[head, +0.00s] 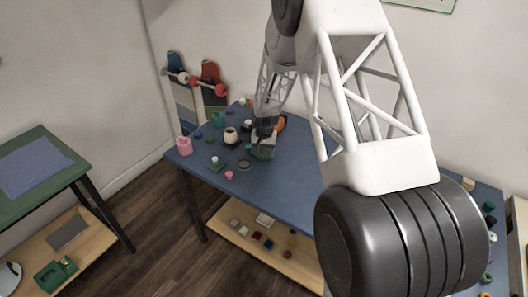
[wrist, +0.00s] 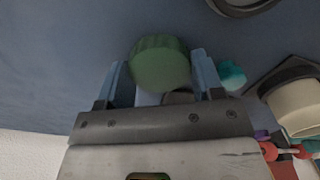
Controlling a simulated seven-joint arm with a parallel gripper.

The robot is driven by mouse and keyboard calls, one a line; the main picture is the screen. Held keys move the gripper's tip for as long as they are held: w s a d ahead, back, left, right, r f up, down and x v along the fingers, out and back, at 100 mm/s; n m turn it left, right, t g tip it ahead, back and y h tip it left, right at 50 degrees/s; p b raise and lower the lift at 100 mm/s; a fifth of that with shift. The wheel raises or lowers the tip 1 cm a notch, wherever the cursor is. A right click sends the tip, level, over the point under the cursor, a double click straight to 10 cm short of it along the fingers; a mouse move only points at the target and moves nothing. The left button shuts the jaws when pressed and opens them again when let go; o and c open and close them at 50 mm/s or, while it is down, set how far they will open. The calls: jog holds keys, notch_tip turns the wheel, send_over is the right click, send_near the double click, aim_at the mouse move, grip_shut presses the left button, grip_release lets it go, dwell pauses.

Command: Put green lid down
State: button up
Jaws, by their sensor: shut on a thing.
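The green lid (wrist: 160,62) is round with a ridged rim. In the wrist view it sits between the two blue fingers of my gripper (wrist: 158,78), which is shut on it. In the head view my gripper (head: 263,143) is low over the far left part of the blue table (head: 290,185), and the green lid (head: 262,154) shows at its tip. I cannot tell whether the lid touches the table. A pale and a dark shape behind the lid are partly hidden in the wrist view.
A cream jar with a dark rim (head: 230,136) stands left of my gripper; it also shows in the wrist view (wrist: 297,107). A dark ring (head: 244,165), a pink cup (head: 184,145) and a teal piece (wrist: 232,75) are nearby. The table's middle looks clear.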

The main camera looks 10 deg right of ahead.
aim_at(264, 152)
jog(key=shift+f, duration=0.1)
jog(key=o, duration=0.8)
notch_tip(264, 152, up, 12)
dwell(0.7)
jog(key=shift+r, duration=0.2)
dwell(0.4)
